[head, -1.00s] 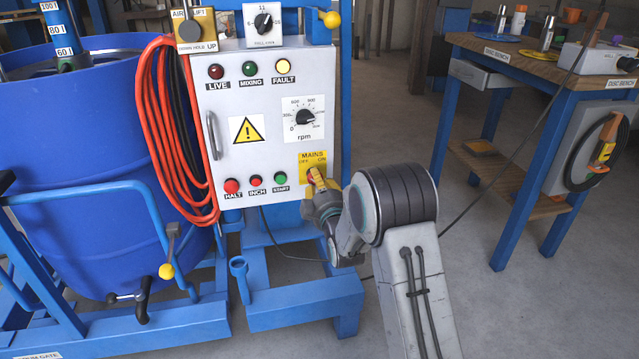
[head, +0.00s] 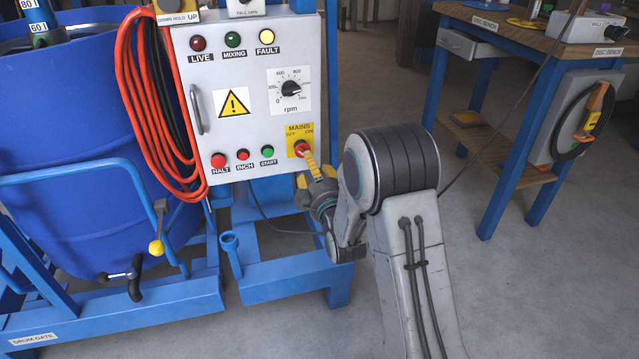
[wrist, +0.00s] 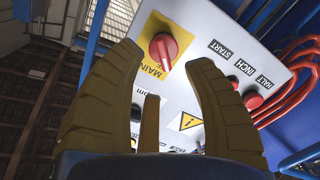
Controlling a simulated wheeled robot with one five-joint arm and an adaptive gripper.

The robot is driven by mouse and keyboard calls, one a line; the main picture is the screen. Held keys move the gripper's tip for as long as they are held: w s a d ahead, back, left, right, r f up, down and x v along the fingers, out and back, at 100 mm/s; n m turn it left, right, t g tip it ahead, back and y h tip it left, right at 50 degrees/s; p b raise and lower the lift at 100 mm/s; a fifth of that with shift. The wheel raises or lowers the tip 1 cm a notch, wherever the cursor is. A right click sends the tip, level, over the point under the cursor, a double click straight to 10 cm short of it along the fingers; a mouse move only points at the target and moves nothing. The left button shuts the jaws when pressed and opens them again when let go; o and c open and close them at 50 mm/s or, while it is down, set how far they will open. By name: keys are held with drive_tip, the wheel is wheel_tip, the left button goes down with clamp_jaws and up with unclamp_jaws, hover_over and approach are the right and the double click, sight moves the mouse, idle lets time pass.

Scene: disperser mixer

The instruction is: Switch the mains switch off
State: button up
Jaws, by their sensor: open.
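The mains switch (head: 301,148) is a red rotary knob on a yellow plate at the lower right of the white control panel (head: 217,125). The plate reads MAINS, with OFF left and ON right. I cannot tell clearly which mark the knob points to. In the wrist view the knob (wrist: 164,48) shows a pale line and sits between the fingertips, ahead of them, with a gap on each side.
HALT (head: 218,160), INCH (head: 242,155) and START (head: 267,151) buttons line the panel's lower edge, left of the switch. A speed dial (head: 291,88) is above it. An orange hose (head: 140,110) and blue drum (head: 60,130) stand left. A workbench (head: 530,50) stands right.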

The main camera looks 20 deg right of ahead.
drive_tip(key=shift+s, duration=2.9)
drive_tip(key=shift+r, duration=0.1)
drive_tip(key=s+r+m+g+p, duration=0.2)
drive_tip(key=s+r+g+p, duration=0.15)
drive_tip(key=r+p, duration=0.65)
drive_tip(key=s+r+m+g+p, duration=0.2)
drive_tip(key=s+r+g+p, duration=0.15)
drive_tip(key=r+p, duration=0.75)
drive_tip(key=s+r+m+g+p, duration=0.5)
drive_tip(key=s+r+g+p, duration=0.2)
drive_tip(key=s+r+p, duration=1.4)
drive_tip(key=shift+s+a+r+g, duration=0.15)
drive_tip(key=shift+s+r+g, duration=0.15)
drive_tip(key=shift+s, duration=2)
drive_tip(key=shift+o, duration=0.3)
